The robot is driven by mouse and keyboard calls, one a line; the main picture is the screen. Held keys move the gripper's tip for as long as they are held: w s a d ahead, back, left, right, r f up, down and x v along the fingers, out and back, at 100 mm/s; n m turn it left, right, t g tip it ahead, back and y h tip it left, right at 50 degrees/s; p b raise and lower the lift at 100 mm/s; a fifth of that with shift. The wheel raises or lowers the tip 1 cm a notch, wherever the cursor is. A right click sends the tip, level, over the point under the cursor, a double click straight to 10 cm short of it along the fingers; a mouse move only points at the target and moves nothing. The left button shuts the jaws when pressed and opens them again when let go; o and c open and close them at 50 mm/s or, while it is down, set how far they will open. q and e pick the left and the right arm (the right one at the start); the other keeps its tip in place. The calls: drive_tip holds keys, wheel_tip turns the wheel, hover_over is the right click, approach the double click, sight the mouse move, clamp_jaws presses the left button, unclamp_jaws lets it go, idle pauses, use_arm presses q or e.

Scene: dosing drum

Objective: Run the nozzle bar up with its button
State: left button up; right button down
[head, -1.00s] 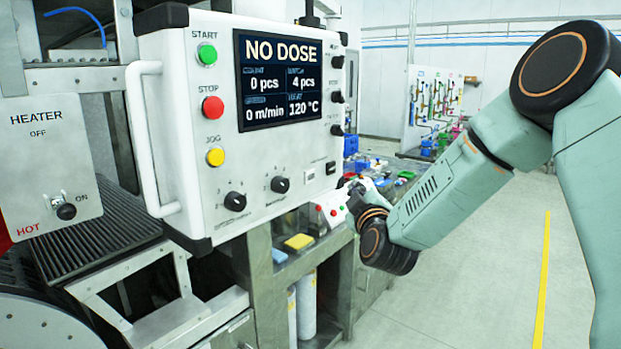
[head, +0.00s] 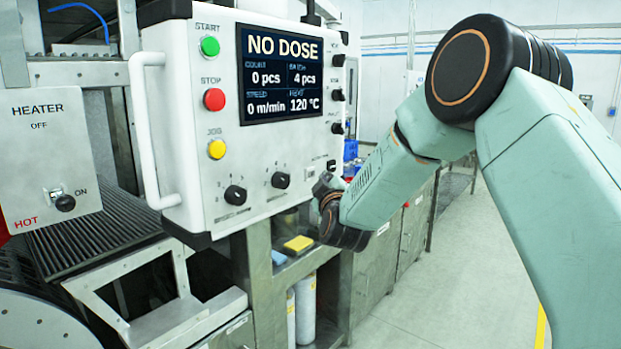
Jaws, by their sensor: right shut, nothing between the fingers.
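My right arm comes in from the right, and its gripper (head: 326,186) is at the lower right corner of the white control panel (head: 225,170). The gripper is small and dark, seen mostly from behind, shut with nothing in it. Whether its fingertips touch anything cannot be told. The small white box with red and green buttons, seen earlier below the panel's corner, is now hidden behind my gripper and wrist. No nozzle bar can be made out. My left gripper is not in view.
The panel carries green START (head: 210,46), red STOP (head: 214,99) and yellow JOG (head: 217,149) buttons, two black knobs and a screen (head: 282,76) reading NO DOSE. A heater switch box (head: 45,155) stands at left. The floor at right is clear.

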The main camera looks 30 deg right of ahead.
drive_tip(key=shift+w+a, duration=0.2)
drive_tip(key=shift+w, duration=0.55)
idle(0.8)
drive_tip(key=shift+d, duration=0.1)
drive_tip(key=shift+d, duration=0.1)
